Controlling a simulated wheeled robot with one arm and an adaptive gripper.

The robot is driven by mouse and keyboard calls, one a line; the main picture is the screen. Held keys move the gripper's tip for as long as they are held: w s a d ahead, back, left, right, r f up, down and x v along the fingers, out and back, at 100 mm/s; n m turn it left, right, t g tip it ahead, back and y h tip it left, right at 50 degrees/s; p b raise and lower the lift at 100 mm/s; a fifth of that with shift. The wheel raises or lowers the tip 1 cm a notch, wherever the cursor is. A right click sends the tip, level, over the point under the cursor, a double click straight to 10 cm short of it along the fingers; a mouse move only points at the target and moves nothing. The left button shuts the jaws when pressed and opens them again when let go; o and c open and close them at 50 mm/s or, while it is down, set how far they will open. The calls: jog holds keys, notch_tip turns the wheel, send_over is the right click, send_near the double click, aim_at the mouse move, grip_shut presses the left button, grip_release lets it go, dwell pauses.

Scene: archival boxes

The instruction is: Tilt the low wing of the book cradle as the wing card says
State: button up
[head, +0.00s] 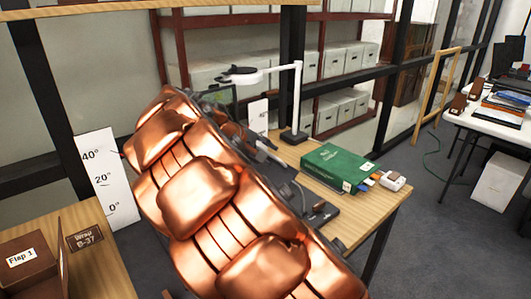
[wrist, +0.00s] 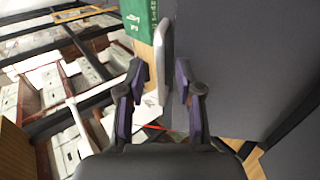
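My copper arm hides most of the book cradle in the head view. A white angle board (head: 106,182) marked 40°, 20° and 0° stands left of the arm. In the wrist view my gripper (wrist: 160,75) is open, its two fingers on either side of a pale, thin-edged plate (wrist: 165,45). I see no clear contact with either finger. A large dark grey panel (wrist: 245,60), perhaps part of the cradle, fills the right of that view. A thin red strip (wrist: 153,127) shows below the plate. A small white card (head: 258,114) stands behind the arm; its text is unreadable.
A green box (head: 335,166) lies on the wooden table, with a white lamp (head: 297,100) behind it. A brown box labelled Flap 1 (head: 30,245) and a Wrap B-37 label (head: 84,237) are at lower left. Open floor lies right of the table.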

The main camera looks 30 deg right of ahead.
jog(key=v, duration=1.2)
jog(key=s+d+f+m+g+y+p, duration=0.2)
jog(key=s+y+p, duration=0.2)
jog(key=s, duration=1)
jog(key=s+a+f+y+p, duration=0.2)
jog(key=s+a+f+y, duration=0.1)
jog(key=s, duration=0.7)
jog(key=s+a+f+g+y+p, duration=0.1)
jog(key=s+a+f+y+p, duration=0.2)
jog(key=s, duration=0.7)
jog(key=a+f, duration=0.2)
jog(key=a, duration=0.2)
jog(key=shift+s+a+f, duration=0.25)
jog(key=shift+a, duration=0.1)
